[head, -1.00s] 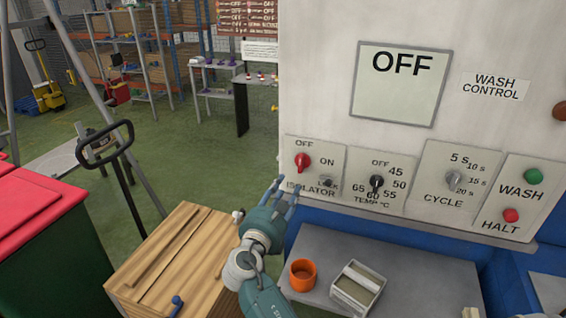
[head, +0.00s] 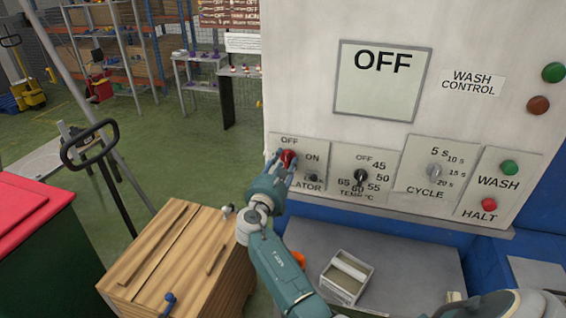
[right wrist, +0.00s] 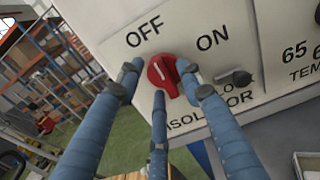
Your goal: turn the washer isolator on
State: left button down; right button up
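The washer isolator is a red rotary knob (head: 288,157) on a plate marked OFF and ON, at the left end of the wash control panel. In the right wrist view the red knob (right wrist: 164,75) has its white mark tilted up-left, toward OFF. My right gripper (head: 283,165) is at the knob. Its three blue fingers (right wrist: 158,82) are spread around the knob, one on each side and one below. A gap shows between the left fingertip and the knob; contact on the right is unclear. The display (head: 382,85) reads OFF. My left gripper is out of view.
Temperature (head: 361,177) and cycle (head: 434,170) dials follow. Below are a grey shelf (head: 420,270) and a white box (head: 346,277). A wooden crate (head: 180,255) stands at left.

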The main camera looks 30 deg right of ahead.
grip_shut()
